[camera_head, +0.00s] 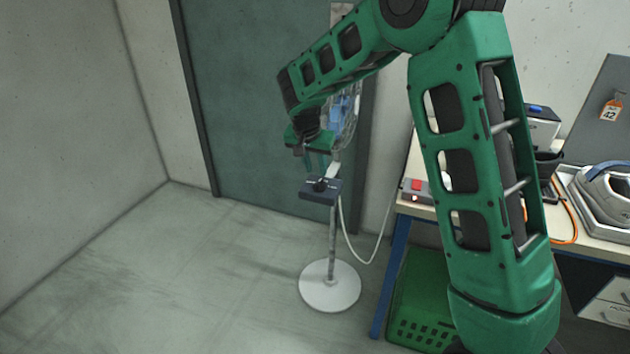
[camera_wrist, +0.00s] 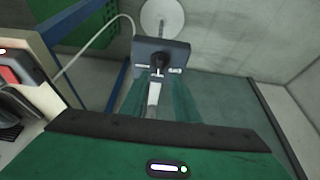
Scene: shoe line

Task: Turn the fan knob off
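The fan stands on the floor on a white round base (camera_head: 330,287). Its dark control box (camera_head: 322,193) sits partway up the pole, with the black fan knob (camera_head: 320,184) on top. The blue fan head (camera_head: 345,108) is partly hidden behind my arm. My gripper (camera_head: 316,163) is just above the control box, fingers pointing down. In the wrist view the knob (camera_wrist: 158,62) is on the box (camera_wrist: 178,50), beyond my open fingers (camera_wrist: 155,95). The knob looks apart from the fingers. I cannot read its setting.
A workbench (camera_head: 412,208) stands at the right with a red switch (camera_head: 417,185), an iron (camera_head: 605,195) and an orange cable. A green crate (camera_head: 420,300) is under it. A pale cable hangs from the fan towards the bench. The floor at left is clear; a dark door stands behind.

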